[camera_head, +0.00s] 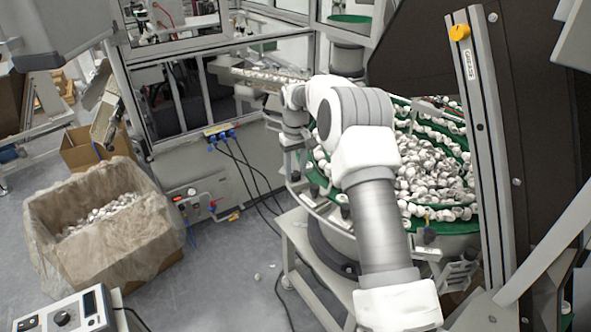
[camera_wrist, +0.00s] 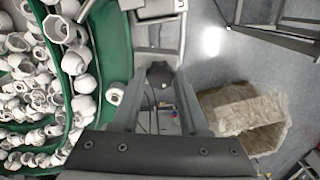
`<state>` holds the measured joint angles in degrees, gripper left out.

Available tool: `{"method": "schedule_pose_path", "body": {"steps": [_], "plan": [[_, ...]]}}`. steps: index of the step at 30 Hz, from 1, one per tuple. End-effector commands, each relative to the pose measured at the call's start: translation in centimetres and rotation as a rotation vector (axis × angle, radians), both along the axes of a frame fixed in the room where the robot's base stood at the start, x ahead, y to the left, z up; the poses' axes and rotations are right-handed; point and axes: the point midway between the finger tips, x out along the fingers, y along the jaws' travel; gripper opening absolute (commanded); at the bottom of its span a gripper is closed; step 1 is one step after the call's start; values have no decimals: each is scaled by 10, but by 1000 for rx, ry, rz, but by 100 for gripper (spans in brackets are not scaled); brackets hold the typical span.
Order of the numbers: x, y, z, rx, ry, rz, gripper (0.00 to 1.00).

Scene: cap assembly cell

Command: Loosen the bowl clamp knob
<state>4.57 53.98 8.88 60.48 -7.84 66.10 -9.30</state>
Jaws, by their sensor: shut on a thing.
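The bowl clamp knob (camera_wrist: 160,71) is a small dark knob at the outer rim of the green bowl, seen in the wrist view between my fingertips. My gripper (camera_wrist: 157,88) is shut on it, with one grey finger on each side. In the head view my arm reaches over the near side of the bowl (camera_head: 455,227), and its end is at the bowl's left rim. The knob being held cannot be made out there. The bowl is green inside and full of white caps (camera_head: 428,172), which also fill the left of the wrist view (camera_wrist: 40,85).
Other dark knobs sit along the bowl rim, one at the front (camera_head: 429,235). A grey upright with a yellow knob (camera_head: 459,32) stands at the right. A lined cardboard box (camera_head: 120,262) holds caps at the left.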

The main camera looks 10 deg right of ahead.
Motion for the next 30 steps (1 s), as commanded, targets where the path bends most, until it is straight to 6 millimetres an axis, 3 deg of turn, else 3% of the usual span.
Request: {"method": "schedule_pose_path", "body": {"steps": [5,6,10,22,26,30], "plan": [[1,0,2,1,-4,-1,0],[1,0,2,1,-4,-1,51],[1,0,1,1,-3,-1,74],[1,0,8,0,-3,-2,74],[1,0,28,-1,-5,-2,74],[1,0,61,0,-7,-2,74]]}}
